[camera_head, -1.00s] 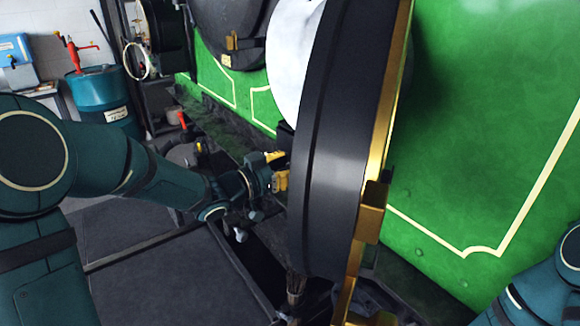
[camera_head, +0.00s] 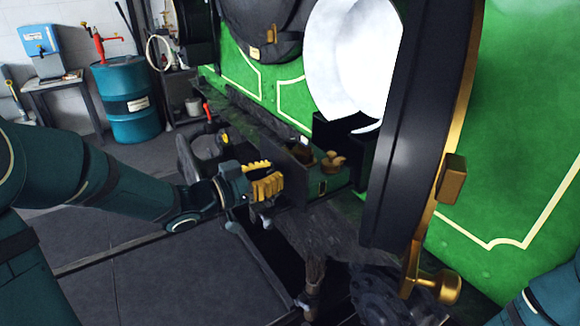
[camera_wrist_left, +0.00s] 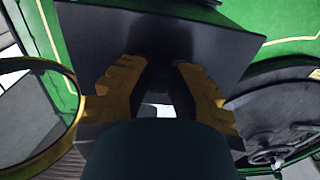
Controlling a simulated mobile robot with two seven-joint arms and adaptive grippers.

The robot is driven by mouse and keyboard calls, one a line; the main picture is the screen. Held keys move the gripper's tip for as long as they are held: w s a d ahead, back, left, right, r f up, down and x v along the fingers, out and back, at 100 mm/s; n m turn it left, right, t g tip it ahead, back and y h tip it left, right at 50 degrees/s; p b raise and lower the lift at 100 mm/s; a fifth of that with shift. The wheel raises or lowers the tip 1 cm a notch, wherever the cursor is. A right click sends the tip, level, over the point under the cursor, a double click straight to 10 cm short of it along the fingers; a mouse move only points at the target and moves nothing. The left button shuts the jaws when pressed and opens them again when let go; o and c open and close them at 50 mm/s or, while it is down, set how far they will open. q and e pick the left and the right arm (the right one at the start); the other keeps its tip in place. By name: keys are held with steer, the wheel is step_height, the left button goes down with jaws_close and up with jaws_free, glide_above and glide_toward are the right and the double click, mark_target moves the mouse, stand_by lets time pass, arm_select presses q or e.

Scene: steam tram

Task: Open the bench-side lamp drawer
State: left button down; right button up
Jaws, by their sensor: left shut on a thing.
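The lamp drawer (camera_head: 331,184) is an open-topped box with a dark front, in the middle of the head view. It stands out from a black housing (camera_head: 349,140) against the green tram side, and brown things show inside it. My left gripper (camera_head: 264,178), with yellow fingers, is at the drawer's front and shut on its handle. The handle is hidden by the fingers. In the left wrist view, the dark drawer front (camera_wrist_left: 95,35) lies just beyond the fingers. Part of my right arm shows at the lower right; its gripper is out of view.
A large black round door with a brass rim (camera_head: 452,180) stands close at the right of the drawer. A brass knob (camera_head: 447,286) sticks out at its bottom. A brush (camera_head: 313,275) is below the drawer.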

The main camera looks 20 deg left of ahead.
arm_select(q)
steer(key=shift+s+a+r, duration=0.15)
steer(key=shift+a+r, duration=0.05)
steer(key=c, duration=0.9)
jaws_free()
steer(key=shift+o, duration=0.5)
steer(key=shift+s+f, duration=0.1)
steer(key=v, duration=1.2)
